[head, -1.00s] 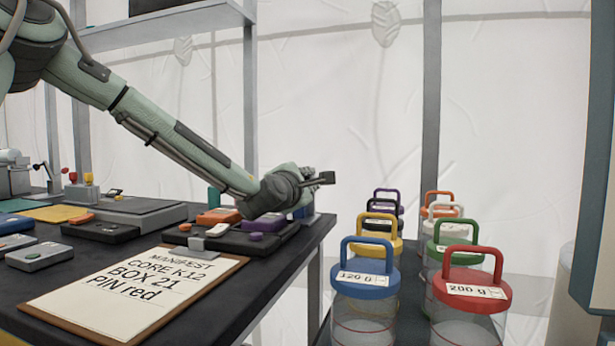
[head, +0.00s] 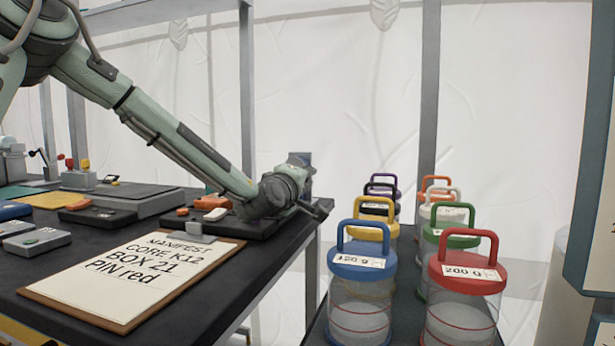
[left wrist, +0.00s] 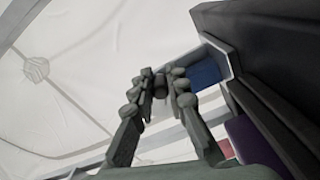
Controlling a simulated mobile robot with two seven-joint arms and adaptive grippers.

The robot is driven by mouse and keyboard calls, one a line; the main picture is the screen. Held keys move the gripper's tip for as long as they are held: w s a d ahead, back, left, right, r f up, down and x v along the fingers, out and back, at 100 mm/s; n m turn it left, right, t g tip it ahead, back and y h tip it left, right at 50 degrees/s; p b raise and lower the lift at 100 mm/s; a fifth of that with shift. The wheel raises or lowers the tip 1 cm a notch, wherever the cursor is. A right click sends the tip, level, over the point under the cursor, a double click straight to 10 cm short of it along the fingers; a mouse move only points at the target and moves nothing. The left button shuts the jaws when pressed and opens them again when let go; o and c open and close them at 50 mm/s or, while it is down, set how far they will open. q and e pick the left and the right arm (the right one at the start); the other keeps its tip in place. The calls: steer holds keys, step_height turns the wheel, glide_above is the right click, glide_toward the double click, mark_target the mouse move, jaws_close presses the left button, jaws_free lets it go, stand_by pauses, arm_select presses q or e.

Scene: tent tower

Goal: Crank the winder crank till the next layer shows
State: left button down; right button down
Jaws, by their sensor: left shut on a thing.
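My left gripper (head: 320,209) is at the right edge of the dark table, low beside a small grey-blue box (head: 301,159). In the left wrist view its fingers (left wrist: 160,82) are closed around a small dark knob (left wrist: 160,88), which looks like the crank's grip. The rest of the crank is hidden by the fingers and the hand. Right of the fingers, the wrist view shows a grey housing with a blue face (left wrist: 207,75), apparently the winder; I cannot make out a layer on it. My right gripper is not in view.
Lidded jars, including a blue one (head: 362,262) and a red one (head: 467,272), stand to the right. A grey post (head: 247,90) rises behind my arm.

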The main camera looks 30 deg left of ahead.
arm_select(q)
steer(key=shift+a+f+m, duration=0.1)
steer(key=shift+f+m, duration=0.1)
steer(key=shift+m, duration=0.2)
steer(key=c, duration=1.5)
jaws_free()
steer(key=v, duration=1.2)
steer(key=shift+s, duration=0.1)
steer(key=shift+r, duration=0.1)
